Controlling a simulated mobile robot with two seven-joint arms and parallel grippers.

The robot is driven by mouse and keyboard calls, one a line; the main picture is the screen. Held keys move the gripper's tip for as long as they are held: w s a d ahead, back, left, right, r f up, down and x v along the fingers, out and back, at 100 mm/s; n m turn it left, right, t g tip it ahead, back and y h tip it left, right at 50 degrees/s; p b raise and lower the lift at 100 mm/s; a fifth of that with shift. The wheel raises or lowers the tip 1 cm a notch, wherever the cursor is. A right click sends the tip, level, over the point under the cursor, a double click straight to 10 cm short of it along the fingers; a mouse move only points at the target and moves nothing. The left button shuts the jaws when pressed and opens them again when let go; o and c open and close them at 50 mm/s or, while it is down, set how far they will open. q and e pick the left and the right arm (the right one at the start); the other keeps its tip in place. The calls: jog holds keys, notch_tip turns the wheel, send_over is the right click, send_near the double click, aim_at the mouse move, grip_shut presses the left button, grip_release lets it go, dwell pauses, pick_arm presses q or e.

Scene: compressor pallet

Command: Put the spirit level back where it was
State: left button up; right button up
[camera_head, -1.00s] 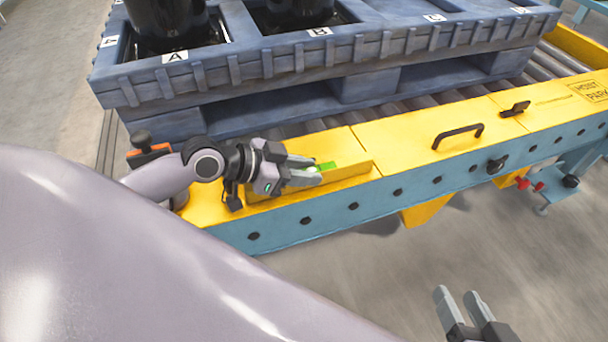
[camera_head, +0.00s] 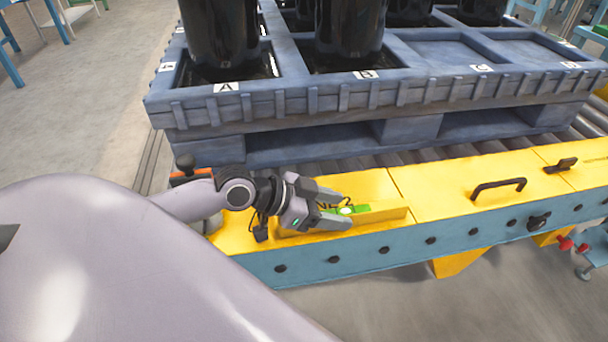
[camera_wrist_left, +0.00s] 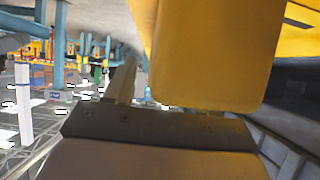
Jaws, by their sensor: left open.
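The spirit level (camera_head: 388,215) is a yellow bar with a green vial section. It lies along the front of the yellow top of the conveyor's side rail. My left gripper (camera_head: 346,210) is open, its two fingers on either side of the green section. I cannot tell whether a finger still touches the bar. In the left wrist view a large yellow block, seemingly the level (camera_wrist_left: 205,55), fills the upper middle and hides part of the fingers. My right gripper is out of view.
Dark lettering, partly covered, shows on the yellow top behind the level. A black handle (camera_head: 498,187) and a small black latch (camera_head: 561,165) stand to the right. A blue pallet (camera_head: 300,108) with black cylinders is behind. An orange-and-black part (camera_head: 188,172) stands left of the gripper.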

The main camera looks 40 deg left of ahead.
pick_arm(q)
jog(key=p+v, duration=0.1)
jog(key=v, duration=0.6)
jog(key=shift+s+a+r+p, duration=0.15)
jog(key=shift+s+p, duration=0.1)
jog(key=shift+p, duration=0.1)
jog(key=shift+p+v, duration=0.35)
jog(key=shift+v, duration=0.55)
jog(key=shift+s+a+r, duration=0.3)
jog(key=shift+s, duration=0.05)
jog(key=shift+s+a+r, duration=0.1)
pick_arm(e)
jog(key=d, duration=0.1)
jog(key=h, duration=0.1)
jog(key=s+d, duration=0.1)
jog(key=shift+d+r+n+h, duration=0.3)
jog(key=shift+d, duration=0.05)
pick_arm(q)
jog(key=shift+r+p, duration=0.1)
jog(key=shift+p, duration=0.25)
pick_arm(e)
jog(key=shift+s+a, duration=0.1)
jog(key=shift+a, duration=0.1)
